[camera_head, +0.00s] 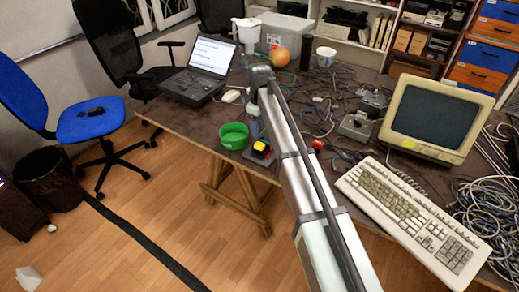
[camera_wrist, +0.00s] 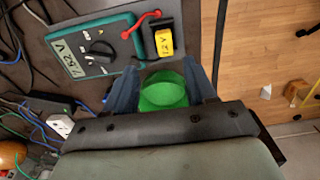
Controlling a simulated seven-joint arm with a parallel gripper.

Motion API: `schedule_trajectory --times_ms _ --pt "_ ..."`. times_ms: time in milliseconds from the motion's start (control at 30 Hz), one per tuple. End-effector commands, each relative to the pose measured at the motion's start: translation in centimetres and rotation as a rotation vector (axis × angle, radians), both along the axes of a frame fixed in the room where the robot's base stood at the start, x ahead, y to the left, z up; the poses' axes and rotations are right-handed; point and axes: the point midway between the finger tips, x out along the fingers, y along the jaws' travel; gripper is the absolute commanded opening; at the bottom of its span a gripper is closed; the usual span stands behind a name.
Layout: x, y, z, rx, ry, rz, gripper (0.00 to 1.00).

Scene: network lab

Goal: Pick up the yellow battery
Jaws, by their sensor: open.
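The yellow battery (camera_wrist: 164,42) sits in a black holder near the top middle of the wrist view, beside a red lead. In the head view the yellow battery (camera_head: 260,146) is near the table's front edge, just right of the green bowl. My gripper (camera_wrist: 161,66) is open and empty, with its fingertips just short of the battery in the wrist picture. The green bowl (camera_wrist: 163,92) shows between the fingers; its height relative to them is hard to tell. In the head view my arm hides most of my gripper.
A teal multimeter (camera_wrist: 92,46) with a lit display lies left of the battery, with a red lead across it. In the head view a laptop (camera_head: 203,66) stands left, a monitor (camera_head: 432,112) and keyboard (camera_head: 410,218) right. Loose cables cover the table's middle.

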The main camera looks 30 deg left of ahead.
Motion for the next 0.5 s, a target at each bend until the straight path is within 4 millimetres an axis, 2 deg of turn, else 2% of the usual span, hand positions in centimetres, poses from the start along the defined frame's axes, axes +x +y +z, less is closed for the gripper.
schedule_trajectory --times_ms 100,200,500 --pt "-0.1 0.0 -1.8 0.0 0.0 0.0 0.55" --pt "-0.1 0.0 -2.7 0.0 0.0 0.0 0.55" --pt "-0.2 -0.1 -3.9 0.001 -0.001 0.0 0.55"
